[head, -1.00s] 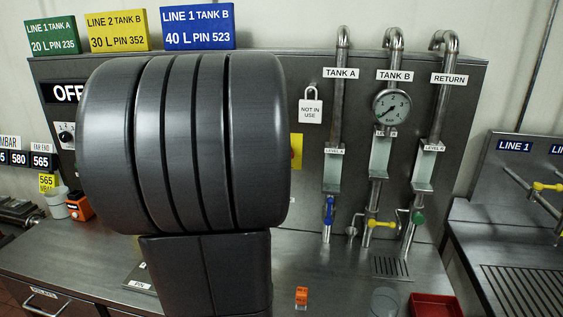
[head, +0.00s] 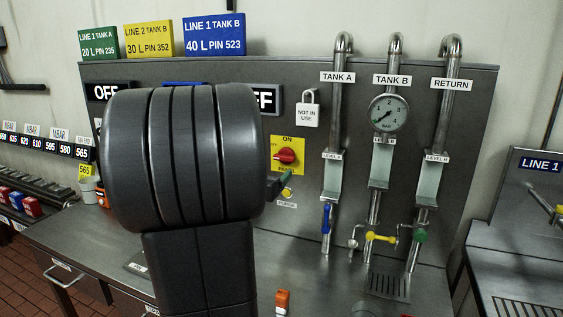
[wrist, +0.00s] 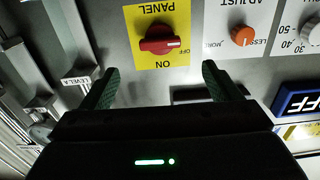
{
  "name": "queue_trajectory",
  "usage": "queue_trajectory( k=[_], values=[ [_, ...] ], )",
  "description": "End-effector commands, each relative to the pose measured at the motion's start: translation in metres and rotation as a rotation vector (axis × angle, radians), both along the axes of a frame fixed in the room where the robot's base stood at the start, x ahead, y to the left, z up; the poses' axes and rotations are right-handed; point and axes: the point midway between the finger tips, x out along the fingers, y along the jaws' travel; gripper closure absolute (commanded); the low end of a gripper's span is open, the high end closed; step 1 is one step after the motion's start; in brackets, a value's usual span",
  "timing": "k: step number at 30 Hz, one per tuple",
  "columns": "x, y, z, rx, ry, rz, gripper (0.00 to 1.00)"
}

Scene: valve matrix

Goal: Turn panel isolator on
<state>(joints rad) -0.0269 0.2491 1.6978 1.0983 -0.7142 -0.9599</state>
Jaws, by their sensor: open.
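The panel isolator is a red knob (head: 287,156) on a yellow plate (head: 287,170) on the upright metal panel. In the wrist view the knob (wrist: 160,40) appears upside down; its handle lies horizontal, with its white mark at the right, on the OFF side. The word ON is below it in that view. My gripper (wrist: 160,78) is open and empty, its two dark green fingers apart on either side below the knob, not touching it. In the head view my arm hides most of the gripper; a fingertip shows just below the yellow plate.
A small yellow PURGE control (head: 287,192) sits under the plate. A NOT IN USE padlock (head: 308,112) hangs to the right, beside the pipes and a gauge (head: 389,114). An orange knob marked ADJUST (wrist: 242,36) is beside the isolator. An orange object (head: 282,300) stands on the counter.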

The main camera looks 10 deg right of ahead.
Motion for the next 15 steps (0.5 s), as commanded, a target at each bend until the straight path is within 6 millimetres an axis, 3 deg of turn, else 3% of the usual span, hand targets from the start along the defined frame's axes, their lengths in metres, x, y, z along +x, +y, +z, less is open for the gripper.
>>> queue_trajectory(
  k=[9,15],
  values=[
    [0.057,-0.039,0.000,0.000,0.001,-0.001,0.16],
    [0.078,-0.053,0.001,0.001,-0.001,0.000,0.16]
  ],
)
